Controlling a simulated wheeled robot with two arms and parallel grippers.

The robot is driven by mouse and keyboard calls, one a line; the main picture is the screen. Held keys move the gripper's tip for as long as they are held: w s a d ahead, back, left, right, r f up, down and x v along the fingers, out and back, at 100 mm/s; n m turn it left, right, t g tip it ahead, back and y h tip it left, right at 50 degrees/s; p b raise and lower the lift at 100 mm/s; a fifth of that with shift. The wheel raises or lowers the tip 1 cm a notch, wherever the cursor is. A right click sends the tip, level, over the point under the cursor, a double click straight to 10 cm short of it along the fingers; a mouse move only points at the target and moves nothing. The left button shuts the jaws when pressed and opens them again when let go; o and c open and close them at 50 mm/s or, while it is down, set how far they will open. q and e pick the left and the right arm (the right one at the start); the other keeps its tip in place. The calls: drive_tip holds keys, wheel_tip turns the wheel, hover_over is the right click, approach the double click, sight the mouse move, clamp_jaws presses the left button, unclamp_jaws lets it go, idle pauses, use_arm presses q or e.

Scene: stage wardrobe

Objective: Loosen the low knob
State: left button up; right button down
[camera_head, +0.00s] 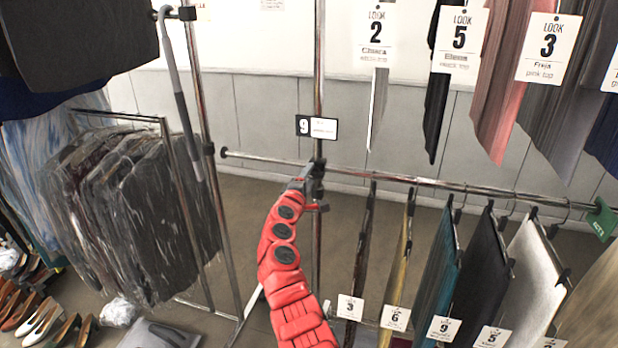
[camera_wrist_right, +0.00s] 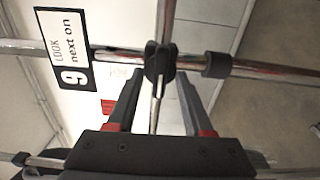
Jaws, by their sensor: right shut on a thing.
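The low knob (camera_wrist_right: 160,62) is a dark, rounded piece where the low chrome rail crosses the upright post; the wrist view shows it between my fingertips. My right gripper (camera_head: 315,176), on its red arm, reaches up to this crossing in the head view and largely hides the knob there. In the wrist view the two dark fingers of the right gripper (camera_wrist_right: 158,76) close in on the knob from both sides. The knob's turning cannot be judged from one moment. My left gripper is not in view.
A "9" card (camera_head: 317,126) hangs just above the crossing. The low rail (camera_head: 420,181) carries hanging garments to the right, with a green tag (camera_head: 601,219) at its end. Dark clothes (camera_head: 130,205) hang at left; shoes (camera_head: 45,318) lie below. Labelled garments hang overhead.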

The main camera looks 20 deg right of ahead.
drive_tip(key=shift+c, duration=1.5)
unclamp_jaws()
drive_tip(key=shift+s, duration=0.1)
drive_tip(key=shift+s+a, duration=0.15)
drive_tip(key=shift+s, duration=0.05)
drive_tip(key=b+v, duration=0.1)
drive_tip(key=v, duration=1.5)
drive_tip(key=shift+s+a, duration=0.3)
drive_tip(key=shift+f, duration=0.1)
